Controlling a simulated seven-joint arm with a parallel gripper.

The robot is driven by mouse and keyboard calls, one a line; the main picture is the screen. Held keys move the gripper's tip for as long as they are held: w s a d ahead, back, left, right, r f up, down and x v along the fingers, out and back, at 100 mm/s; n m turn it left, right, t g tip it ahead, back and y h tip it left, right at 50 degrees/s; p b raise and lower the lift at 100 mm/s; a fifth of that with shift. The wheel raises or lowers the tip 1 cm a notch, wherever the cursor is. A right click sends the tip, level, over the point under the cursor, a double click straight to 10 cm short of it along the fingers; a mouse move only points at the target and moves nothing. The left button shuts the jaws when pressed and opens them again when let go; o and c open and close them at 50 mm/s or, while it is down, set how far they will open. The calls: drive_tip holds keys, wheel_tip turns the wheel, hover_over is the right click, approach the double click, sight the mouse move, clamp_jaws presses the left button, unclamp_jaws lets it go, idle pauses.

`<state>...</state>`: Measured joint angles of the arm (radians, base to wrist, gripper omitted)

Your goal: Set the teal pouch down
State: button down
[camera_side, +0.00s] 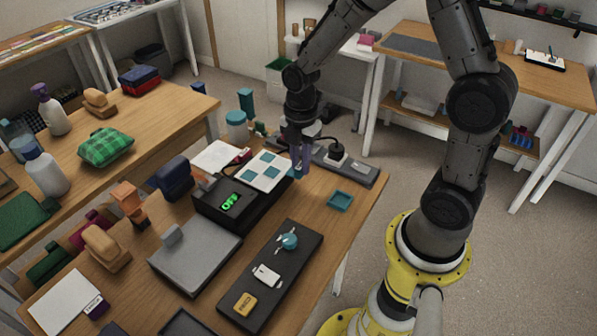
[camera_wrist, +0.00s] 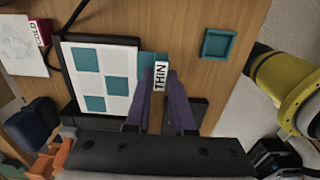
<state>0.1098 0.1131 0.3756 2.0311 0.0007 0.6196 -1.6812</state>
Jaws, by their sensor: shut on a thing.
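My gripper (camera_side: 300,170) points down just right of a white panel with teal squares (camera_side: 267,157), near the table's far right part. Its purple fingers (camera_wrist: 163,85) are shut on the teal pouch (camera_wrist: 147,63), which bears a white label reading "THIN". Most of the pouch is hidden by the fingers, and in the side view only a bit of teal shows at the fingertips. I cannot tell whether it touches the table. A small square teal tray (camera_side: 340,201) lies empty to the right; it also shows in the wrist view (camera_wrist: 218,44).
A black box with a green "OFF" display (camera_side: 228,200) stands left of my gripper. A long dark strip (camera_side: 352,169) with a black knob lies behind. A dark tray (camera_side: 262,312) in front holds a teal ball-like item, a white piece and a yellow block. Bare wood surrounds the teal tray.

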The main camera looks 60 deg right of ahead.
drive_tip(key=shift+w+f, duration=0.15)
drive_tip(key=shift+f, duration=0.8)
drive_tip(key=shift+w+f, duration=0.1)
drive_tip(key=shift+f, duration=0.8)
drive_tip(key=c, duration=0.8)
unclamp_jaws()
drive_tip(key=shift+f, duration=0.15)
